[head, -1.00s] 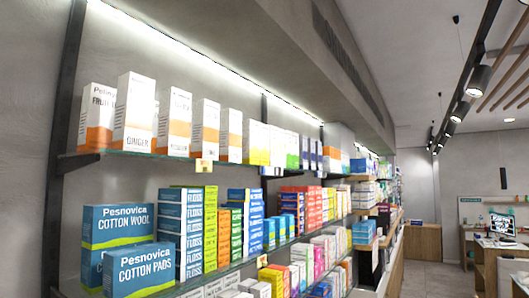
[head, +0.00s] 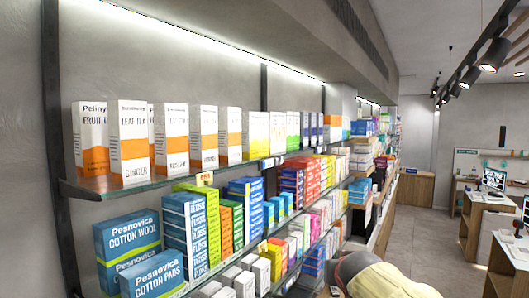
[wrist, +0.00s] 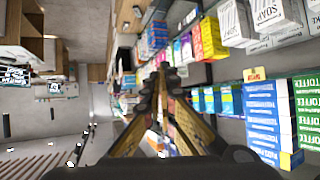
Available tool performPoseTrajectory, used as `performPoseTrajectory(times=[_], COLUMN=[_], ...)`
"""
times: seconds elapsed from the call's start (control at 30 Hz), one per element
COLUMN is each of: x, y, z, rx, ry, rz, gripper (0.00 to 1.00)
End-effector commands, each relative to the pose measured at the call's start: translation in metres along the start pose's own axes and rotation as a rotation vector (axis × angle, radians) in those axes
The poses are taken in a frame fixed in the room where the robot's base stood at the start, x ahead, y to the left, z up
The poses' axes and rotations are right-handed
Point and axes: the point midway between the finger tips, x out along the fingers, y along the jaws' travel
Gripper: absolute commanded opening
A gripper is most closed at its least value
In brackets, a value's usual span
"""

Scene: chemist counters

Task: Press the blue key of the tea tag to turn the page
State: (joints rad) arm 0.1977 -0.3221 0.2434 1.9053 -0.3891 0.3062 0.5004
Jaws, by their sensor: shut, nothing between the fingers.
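The tea boxes (head: 130,142), white with orange, stand on the upper glass shelf in the head view. A small yellow tag (head: 205,179) hangs on that shelf's front edge below them. Its blue key is too small to make out. My gripper (wrist: 162,72) shows in the wrist view with its fingers together and nothing between them. It points along the shelves, apart from any tag. A yellow and red tag (wrist: 254,74) sits on a shelf edge to its right in that view; I cannot tell which product it belongs to.
Cotton boxes (head: 127,247) and floss boxes (head: 185,229) fill the lower shelf. Another tag (head: 262,247) is on the lower shelf's edge. The floor aisle (head: 425,235) at right is open.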

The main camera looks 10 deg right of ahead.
Motion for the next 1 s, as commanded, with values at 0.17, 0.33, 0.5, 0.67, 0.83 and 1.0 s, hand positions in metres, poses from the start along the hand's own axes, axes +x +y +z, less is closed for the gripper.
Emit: performPoseTrajectory(times=[0.17, 0.33, 0.5, 0.67, 0.83, 1.0], x=[0.0, -0.005, -0.027, -0.056, -0.069, -0.069], y=[-0.014, -0.034, -0.064, -0.088, -0.101, -0.101], z=[-0.083, -0.154, -0.214, -0.252, -0.261, -0.261], rx=[0.079, 0.168, 0.267, 0.358, 0.459, 0.493], ry=[0.145, 0.293, 0.441, 0.524, 0.535, 0.527], rz=[-0.051, -0.145, -0.295, -0.436, -0.535, -0.548], gripper=[0.0, 0.0, 0.0, 0.0, 0.0, 0.0])
